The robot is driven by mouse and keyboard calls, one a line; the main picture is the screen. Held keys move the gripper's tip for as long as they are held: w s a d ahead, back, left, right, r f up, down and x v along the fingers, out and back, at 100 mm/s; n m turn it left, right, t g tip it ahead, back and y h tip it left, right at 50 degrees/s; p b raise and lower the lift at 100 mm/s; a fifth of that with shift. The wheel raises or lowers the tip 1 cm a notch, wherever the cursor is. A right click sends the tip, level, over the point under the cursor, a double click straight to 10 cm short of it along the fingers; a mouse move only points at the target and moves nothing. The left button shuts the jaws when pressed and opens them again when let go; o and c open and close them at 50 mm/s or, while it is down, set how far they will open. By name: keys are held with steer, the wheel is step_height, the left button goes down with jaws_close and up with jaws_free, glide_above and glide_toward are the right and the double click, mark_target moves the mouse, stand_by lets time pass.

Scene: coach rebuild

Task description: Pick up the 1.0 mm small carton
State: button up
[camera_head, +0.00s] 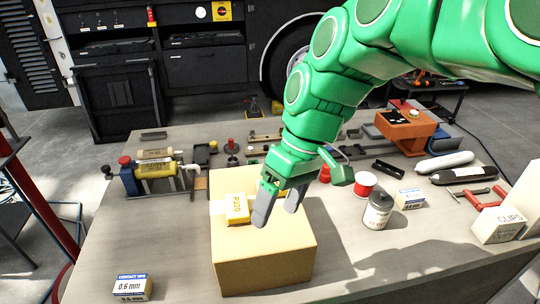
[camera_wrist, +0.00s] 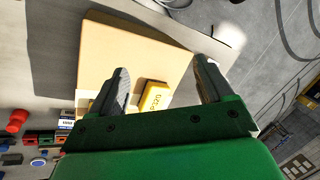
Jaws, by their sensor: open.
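A small white-and-blue carton (camera_head: 409,198) stands on the right part of the table, behind a grey-lidded can; its size print is too small to read surely. A similar carton (camera_head: 133,287) at the front left reads 0.6 mm. I cannot tell for sure which carton is the 1.0 mm one. In the wrist view a small blue-and-white carton (camera_wrist: 66,122) shows beyond the box, its print unclear. My gripper (camera_head: 277,214) is open and empty over the big cardboard box (camera_head: 265,265). Its two fingers also show in the wrist view (camera_wrist: 164,80).
A yellow carton (camera_head: 237,208) lies on the cardboard box, beside my fingers. The can (camera_head: 377,211), a red cup (camera_head: 365,183) and a white CLIPS box (camera_head: 500,225) stand to the right. Tools crowd the back. The front left tabletop is mostly clear.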

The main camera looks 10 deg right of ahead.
steer(key=w+d+n+t+y, duration=0.1)
steer(key=w+d+n+y, duration=0.25)
steer(key=w, duration=0.95)
steer(key=w+d+n+t+y, duration=0.1)
steer(key=w+d+n+y, duration=0.25)
steer(key=w, duration=0.95)
steer(key=w+d+f+n+t+y, duration=0.2)
steer(key=w+d+f, duration=0.2)
steer(key=w+d, duration=0.25)
steer(key=f, duration=0.9)
steer(key=s+f, duration=0.1)
steer(key=f, duration=0.3)
steer(key=shift+d+f, duration=0.3)
steer(key=f, duration=0.1)
steer(key=a+f, duration=0.1)
steer(key=f, duration=0.1)
steer(key=shift+w+a+f, duration=0.1)
steer(key=shift+a+f, duration=0.05)
steer(key=shift+a, duration=0.2)
steer(key=shift+w+a+f, duration=0.15)
steer(key=shift+a+f, duration=0.1)
steer(key=shift+a, duration=0.25)
steer(key=c, duration=1.1)
steer(key=shift+r, duration=0.1)
